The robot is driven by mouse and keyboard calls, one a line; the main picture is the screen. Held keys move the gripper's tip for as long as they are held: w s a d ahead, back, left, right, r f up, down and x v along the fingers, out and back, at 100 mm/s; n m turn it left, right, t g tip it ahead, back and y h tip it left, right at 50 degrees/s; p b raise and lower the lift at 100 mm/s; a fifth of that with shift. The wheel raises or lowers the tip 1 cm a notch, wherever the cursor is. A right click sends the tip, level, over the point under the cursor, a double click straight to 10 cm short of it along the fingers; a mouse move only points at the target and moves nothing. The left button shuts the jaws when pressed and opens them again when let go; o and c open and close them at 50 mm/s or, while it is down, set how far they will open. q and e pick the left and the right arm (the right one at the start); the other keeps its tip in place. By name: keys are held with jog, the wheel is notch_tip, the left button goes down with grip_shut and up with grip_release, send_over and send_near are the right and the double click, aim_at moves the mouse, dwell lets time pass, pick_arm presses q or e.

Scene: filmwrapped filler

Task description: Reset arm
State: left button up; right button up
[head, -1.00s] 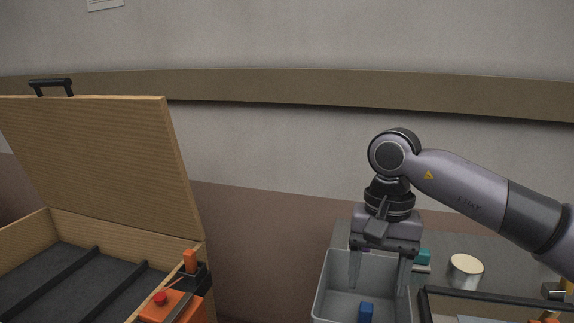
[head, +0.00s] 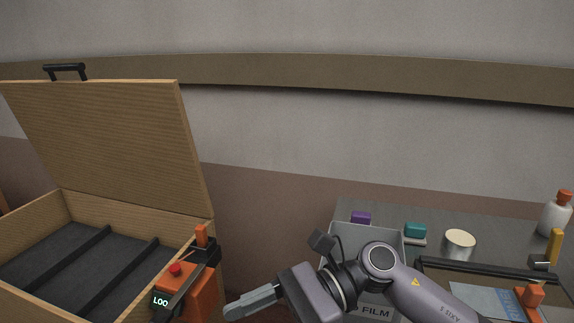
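My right arm comes in from the lower right in the head view. Its gripper (head: 250,301) points left and lies low between the wooden box and the grey bin. One grey finger shows clearly; the other is not visible, so I cannot tell its opening. The grey bin (head: 340,243), marked FILM, stands behind and partly under my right arm, which hides most of its inside. My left arm and gripper are not in view.
An open wooden box (head: 195,240) with a raised lid (head: 110,140) stands at left. An orange device (head: 190,290) sits at its right edge. A purple block (head: 361,217), teal block (head: 415,230), white cylinder (head: 459,244), bottle (head: 556,215) and black-framed tray (head: 480,268) are on the right table.

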jog(key=w+d+f+n+t, duration=0.25)
jog(key=n+t, duration=0.55)
jog(key=n, duration=0.4)
jog(key=w+d+f+n+t+p, duration=0.15)
jog(key=d+n+t, duration=0.25)
jog(key=n+t, duration=0.5)
jog(key=w+d+f+n+t+b, duration=0.1)
jog(key=w+d+f+n+t, duration=0.15)
jog(key=n+t, duration=0.75)
jog(key=s+d+f+m+g+h, duration=0.5)
jog(key=s+d+f+m+h, duration=0.1)
jog(key=f, duration=0.5)
jog(key=s+d+f+m+g+h+p, duration=0.1)
jog(key=s+d+f+m+g+h, duration=0.4)
jog(key=s+d+f+m, duration=0.3)
notch_tip(320, 180, down, 4)
jog(key=shift+s+d+r+m+h, duration=0.1)
jog(key=shift+s+d+m+h, duration=0.25)
jog(key=shift+d+m+h, duration=0.65)
